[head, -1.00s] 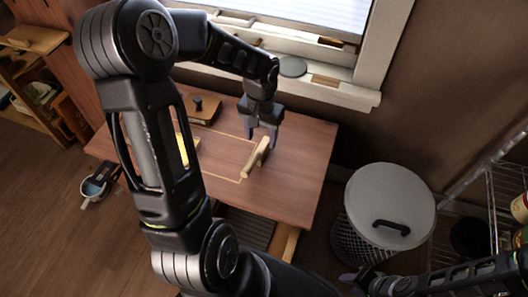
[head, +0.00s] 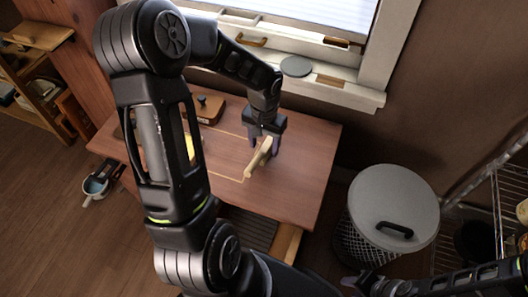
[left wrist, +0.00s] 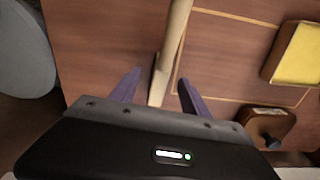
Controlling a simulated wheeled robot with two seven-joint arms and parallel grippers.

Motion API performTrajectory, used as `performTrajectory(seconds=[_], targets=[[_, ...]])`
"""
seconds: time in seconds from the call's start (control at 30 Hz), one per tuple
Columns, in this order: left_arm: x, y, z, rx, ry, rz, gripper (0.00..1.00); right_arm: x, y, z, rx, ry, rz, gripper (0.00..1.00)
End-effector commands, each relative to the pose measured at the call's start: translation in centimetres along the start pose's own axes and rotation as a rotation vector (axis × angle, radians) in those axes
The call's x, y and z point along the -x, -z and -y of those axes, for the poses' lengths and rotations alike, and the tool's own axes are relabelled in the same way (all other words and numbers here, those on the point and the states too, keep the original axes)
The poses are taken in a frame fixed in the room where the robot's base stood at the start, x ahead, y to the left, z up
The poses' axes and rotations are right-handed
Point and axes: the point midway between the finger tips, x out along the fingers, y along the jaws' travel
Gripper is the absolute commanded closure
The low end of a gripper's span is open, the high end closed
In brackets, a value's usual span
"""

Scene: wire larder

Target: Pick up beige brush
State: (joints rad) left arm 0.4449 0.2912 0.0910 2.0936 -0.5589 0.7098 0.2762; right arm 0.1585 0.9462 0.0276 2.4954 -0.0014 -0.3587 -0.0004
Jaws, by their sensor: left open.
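The beige brush (head: 256,162) lies on the wooden table (head: 300,190), near its right part. It also shows in the left wrist view (left wrist: 173,45) as a long pale bar running up from between the fingers. My left gripper (head: 265,149) is open, pointing down at the brush. In the left wrist view its two purple fingers (left wrist: 159,78) stand on either side of the brush's near end, with gaps visible. My right gripper (head: 356,284) is low at the right, away from the table; its jaws are too small to read.
A wooden block with a dark knob (head: 208,110) and a yellow-topped piece (left wrist: 299,55) are on the table. A lidded wire bin (head: 393,205) stands right of the table. The windowsill (head: 335,88) runs behind. The table's right part is clear.

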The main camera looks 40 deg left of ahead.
Motion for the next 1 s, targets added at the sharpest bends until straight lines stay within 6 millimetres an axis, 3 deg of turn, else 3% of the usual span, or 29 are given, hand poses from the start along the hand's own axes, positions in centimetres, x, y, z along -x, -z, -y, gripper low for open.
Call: performTrajectory(seconds=[0.1, 0.27, 0.87, 1.0], targets=[[-2.3, -0.1, 0.1, 0.001, -0.001, 0.003, 0.46, -0.8, 0.0, -0.3, -0.001, 0.000, 0.000, 0.64], [-3.7, -0.1, 0.1, 0.001, -0.001, 0.001, 0.46, -1.1, 0.0, -0.4, -0.001, 0.000, 0.000, 0.64], [-3.7, 0.0, 0.1, 0.001, 0.000, 0.000, 0.46, -1.1, 0.0, -0.4, -0.001, 0.000, 0.000, 0.64], [-3.7, 0.0, 0.1, 0.001, 0.000, 0.000, 0.56, -1.1, 0.0, -0.4, -0.001, 0.000, 0.000, 0.64]])
